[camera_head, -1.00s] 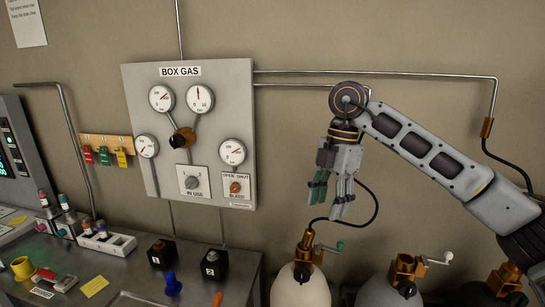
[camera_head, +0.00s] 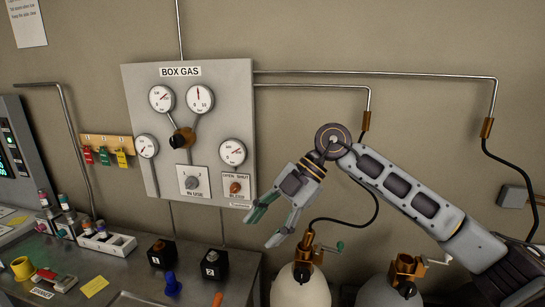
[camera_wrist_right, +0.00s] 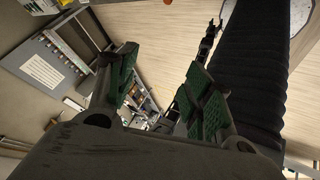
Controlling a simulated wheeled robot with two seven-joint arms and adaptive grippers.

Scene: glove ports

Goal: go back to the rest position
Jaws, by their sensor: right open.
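My right gripper (camera_head: 264,228) comes in from the right in the head view. It is open and empty, and its fingers point down and to the left. It is in front of the wall, right of and below the BOX GAS panel (camera_head: 222,105), and above left of the pale gas cylinder (camera_head: 300,290). In the right wrist view its two green-padded fingers (camera_wrist_right: 160,88) are spread apart with nothing between them. My left gripper is not in either view.
A metal bench (camera_head: 130,262) at lower left carries black boxes marked 1 (camera_head: 161,254) and 2 (camera_head: 214,265). A grey cylinder (camera_head: 388,292) stands beside the pale one. A black hose (camera_head: 372,205) hangs near my right arm.

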